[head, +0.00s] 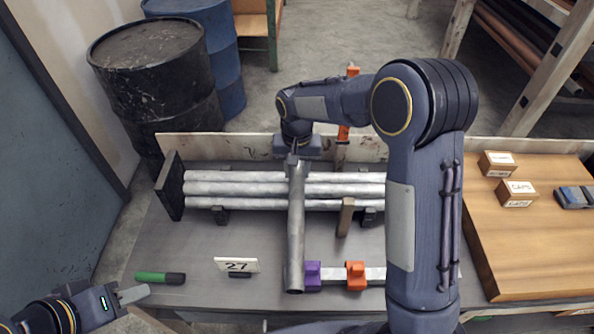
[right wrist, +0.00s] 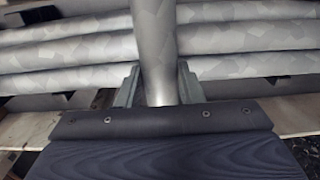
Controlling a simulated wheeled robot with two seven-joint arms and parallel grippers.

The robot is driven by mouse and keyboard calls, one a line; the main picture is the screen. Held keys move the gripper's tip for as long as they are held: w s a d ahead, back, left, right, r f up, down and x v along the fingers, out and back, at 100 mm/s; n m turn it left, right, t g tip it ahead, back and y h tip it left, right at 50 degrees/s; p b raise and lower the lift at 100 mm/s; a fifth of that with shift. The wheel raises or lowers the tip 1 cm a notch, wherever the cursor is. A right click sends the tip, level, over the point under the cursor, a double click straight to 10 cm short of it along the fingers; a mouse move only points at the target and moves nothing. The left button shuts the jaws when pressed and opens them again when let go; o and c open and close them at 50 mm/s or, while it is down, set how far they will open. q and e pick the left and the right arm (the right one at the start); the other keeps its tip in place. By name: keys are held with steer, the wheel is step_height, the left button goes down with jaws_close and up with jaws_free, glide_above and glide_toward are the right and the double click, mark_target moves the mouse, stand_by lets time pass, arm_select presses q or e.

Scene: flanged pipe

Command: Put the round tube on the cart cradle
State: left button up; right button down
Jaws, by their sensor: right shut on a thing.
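My right gripper (head: 297,152) is shut on a grey round tube (head: 296,230), near the tube's far end. The tube runs toward the front of the table, across the picture of the stacked tubes, its near end beside a purple block (head: 313,276). In the right wrist view the tube (right wrist: 153,45) stands between both fingers. Whether it touches anything below is unclear. My left gripper (head: 130,295) is at the lower left, away from the tube; its opening cannot be made out. No part is clearly identifiable as the cart cradle.
Several grey tubes (head: 250,189) lie sideways on supports against a dark end plate (head: 171,186). An orange block (head: 356,275) sits on a pale bar. Small boxes (head: 517,193) are on the wooden board.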

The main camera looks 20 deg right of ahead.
mark_target(297, 169)
steer(key=c, duration=1)
jaws_free()
steer(key=shift+f, duration=0.1)
step_height(297, 169, up, 12)
steer(key=s+d+r+t+y, duration=0.1)
steer(key=s+d+r+y, duration=0.15)
steer(key=s+d, duration=0.35)
steer(key=s+f+t, duration=0.1)
steer(key=s+t, duration=0.1)
steer(key=s, duration=0.9)
steer(key=s+f+n+t+y, duration=0.1)
steer(key=s+f+t, duration=0.1)
steer(key=s, duration=0.9)
steer(key=shift+n+t, duration=0.3)
